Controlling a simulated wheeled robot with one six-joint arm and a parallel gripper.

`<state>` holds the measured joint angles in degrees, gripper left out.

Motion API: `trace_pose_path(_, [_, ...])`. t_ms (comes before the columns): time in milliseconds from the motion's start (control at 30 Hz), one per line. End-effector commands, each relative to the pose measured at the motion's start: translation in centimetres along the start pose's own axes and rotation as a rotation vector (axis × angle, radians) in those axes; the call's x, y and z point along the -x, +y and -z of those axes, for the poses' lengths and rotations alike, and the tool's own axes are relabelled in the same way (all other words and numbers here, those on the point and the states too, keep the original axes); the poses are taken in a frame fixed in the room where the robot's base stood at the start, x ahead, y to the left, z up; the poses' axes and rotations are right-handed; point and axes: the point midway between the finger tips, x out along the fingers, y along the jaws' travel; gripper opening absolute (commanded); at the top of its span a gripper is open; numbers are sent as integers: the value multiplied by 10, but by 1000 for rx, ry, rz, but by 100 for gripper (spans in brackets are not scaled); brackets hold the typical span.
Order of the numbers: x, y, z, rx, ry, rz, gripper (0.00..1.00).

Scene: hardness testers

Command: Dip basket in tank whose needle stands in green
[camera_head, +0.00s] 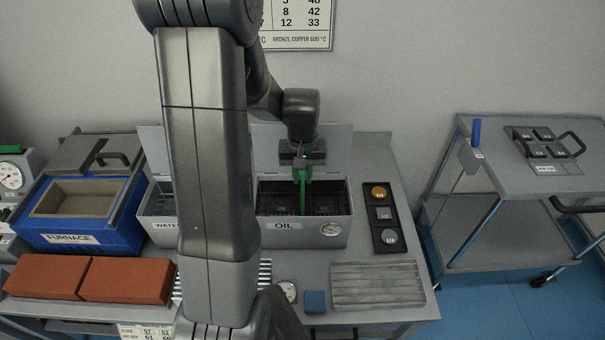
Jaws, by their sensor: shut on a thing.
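My gripper (303,165) points down over the tank marked OIL (285,226), shut on the green upright handle of the basket (302,195). The handle reaches down into the open oil tank. The basket's body is hard to tell from the dark inside of the tank. A round dial (332,229) sits on the oil tank's front right; its needle is too small to read. The tank marked WATER (158,226) stands to the left. My arm hides much of it, and no dial of it shows.
A blue furnace (82,225) stands at the left, with red bricks (125,280) in front. A ribbed grey plate (378,286) and a blue block (315,301) lie in front. A trolley (530,175) stands at right.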

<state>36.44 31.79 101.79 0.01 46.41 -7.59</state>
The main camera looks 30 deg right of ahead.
Motion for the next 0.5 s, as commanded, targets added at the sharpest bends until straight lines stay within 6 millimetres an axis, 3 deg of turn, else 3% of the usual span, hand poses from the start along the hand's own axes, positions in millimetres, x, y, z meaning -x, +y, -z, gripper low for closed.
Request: trace_pose_path(500, [5, 0, 1, 0, 3, -1, 0])
